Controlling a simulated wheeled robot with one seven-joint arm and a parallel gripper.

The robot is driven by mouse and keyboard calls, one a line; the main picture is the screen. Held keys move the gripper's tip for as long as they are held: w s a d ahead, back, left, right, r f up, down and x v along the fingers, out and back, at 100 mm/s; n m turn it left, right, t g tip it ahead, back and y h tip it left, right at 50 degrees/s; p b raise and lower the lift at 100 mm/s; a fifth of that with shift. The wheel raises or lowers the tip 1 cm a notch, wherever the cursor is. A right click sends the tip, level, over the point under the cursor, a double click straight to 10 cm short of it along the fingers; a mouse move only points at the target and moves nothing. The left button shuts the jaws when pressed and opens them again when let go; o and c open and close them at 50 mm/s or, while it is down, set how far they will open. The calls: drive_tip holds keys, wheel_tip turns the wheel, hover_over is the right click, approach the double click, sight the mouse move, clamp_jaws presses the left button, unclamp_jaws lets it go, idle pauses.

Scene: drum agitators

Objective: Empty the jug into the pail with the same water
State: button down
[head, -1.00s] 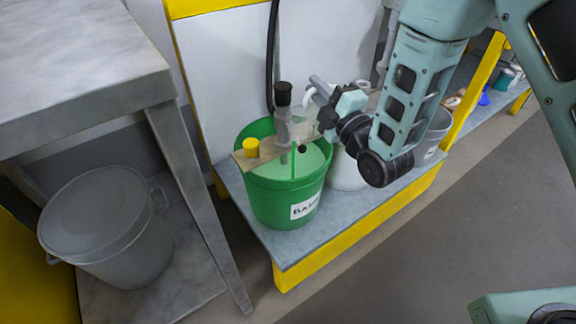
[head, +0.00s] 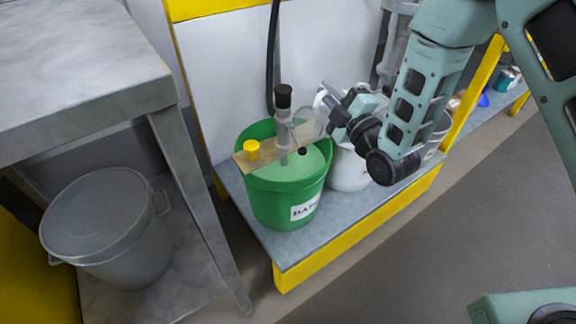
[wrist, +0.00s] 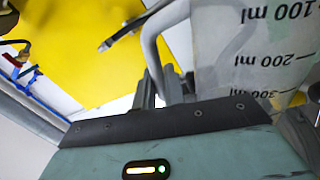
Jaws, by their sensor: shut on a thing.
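My gripper (head: 334,112) is shut on the handle of a clear jug (head: 313,124). The jug is held tilted over the right rim of a green pail (head: 284,205), near the white pail. In the wrist view the jug's wall (wrist: 240,65) shows black marks of 100, 200 and 300 ml; I cannot tell how much liquid is in it. The green pail has a white label starting "BA" and holds pale green liquid (head: 300,168). A white pail (head: 348,172) stands right behind it, its label mostly hidden by my arm. A grey pail (head: 436,135) stands further right.
A wooden board (head: 270,157) lies across the green pail, bearing a yellow cap (head: 252,148) and an upright agitator with a black top (head: 283,96). A grey table (head: 80,60) stands left, with a lidded grey bin (head: 105,230) below. The pails' shelf (head: 262,235) has a yellow edge.

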drive_tip(key=shift+w+d+f+m+b, duration=0.35)
drive_tip(key=shift+d+f+m+b, duration=0.15)
drive_tip(key=shift+f+m+b, duration=0.15)
drive_tip(key=shift+w+d+m+h, duration=0.25)
drive_tip(key=shift+d+m, duration=0.1)
drive_tip(key=shift+m, duration=0.25)
drive_tip(key=shift+w+d+m+h, duration=0.15)
drive_tip(key=shift+d+m+h, duration=0.15)
drive_tip(key=shift+m, duration=0.25)
drive_tip(key=m, duration=0.1)
drive_tip(key=d+m, duration=0.1)
drive_tip(key=shift+w+f+m, duration=0.15)
drive_tip(key=shift+w+m, duration=0.15)
drive_tip(key=shift+w, duration=0.1)
drive_tip(key=shift+w+d+f+m+h+b, duration=0.2)
drive_tip(key=shift+d+f+m+b, duration=0.15)
drive_tip(key=shift+f+m+b, duration=0.15)
drive_tip(key=shift+w+d+f+m+h+b, duration=0.2)
drive_tip(key=shift+d+f+m+b, duration=0.15)
drive_tip(key=shift+f+m, duration=0.2)
drive_tip(key=w+d+f+m+h, duration=0.1)
drive_tip(key=w+d+f+m, duration=0.2)
drive_tip(key=d+m, duration=0.2)
drive_tip(key=shift+w+f+m+g, duration=0.3)
drive_tip(key=shift+m+g, duration=0.1)
drive_tip(key=shift+m, duration=0.85)
